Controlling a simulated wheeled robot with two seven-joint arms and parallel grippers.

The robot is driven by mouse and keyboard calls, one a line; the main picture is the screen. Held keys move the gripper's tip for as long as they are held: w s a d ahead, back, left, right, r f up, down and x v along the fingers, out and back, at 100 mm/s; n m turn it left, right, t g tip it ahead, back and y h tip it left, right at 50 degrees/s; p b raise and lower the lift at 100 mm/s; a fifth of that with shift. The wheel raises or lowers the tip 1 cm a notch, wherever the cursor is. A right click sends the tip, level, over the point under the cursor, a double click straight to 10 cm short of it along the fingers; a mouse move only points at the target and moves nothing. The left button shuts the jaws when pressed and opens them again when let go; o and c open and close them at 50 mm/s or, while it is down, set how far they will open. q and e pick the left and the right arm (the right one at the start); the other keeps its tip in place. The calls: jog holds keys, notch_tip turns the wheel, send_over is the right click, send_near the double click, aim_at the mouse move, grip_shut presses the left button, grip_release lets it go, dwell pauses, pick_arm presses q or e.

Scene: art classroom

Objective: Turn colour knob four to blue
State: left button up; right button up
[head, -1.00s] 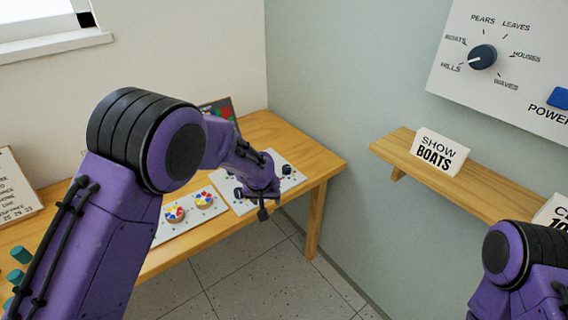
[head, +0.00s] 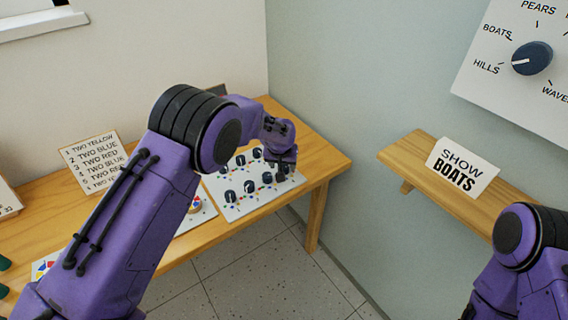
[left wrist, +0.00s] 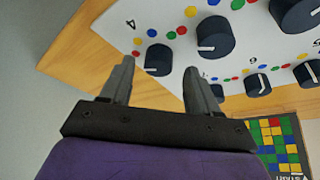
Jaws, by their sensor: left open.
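In the left wrist view a dark knob (left wrist: 158,60) with a white pointer line sits by the printed number 4, with coloured dots around it. My left gripper (left wrist: 160,72) is open, its two fingers on either side of this knob in the picture; I cannot tell whether they touch it.
Several other knobs, such as one (left wrist: 213,36), stand close by on the panel. A list card (head: 94,160) stands at the back of the table. A wooden shelf (head: 411,160) with a "SHOW BOATS" card (head: 462,165) and a wall dial (head: 532,58) are at the right.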

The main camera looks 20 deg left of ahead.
pick_arm(q)
jog(key=shift+x, duration=0.9)
jog(key=shift+s+d+r, duration=0.1)
jog(key=shift+d+r, duration=0.05)
jog(key=shift+r, duration=0.05)
jog(key=shift+f, duration=0.1)
jog(key=c, duration=1)
jog(key=shift+c, duration=0.2)
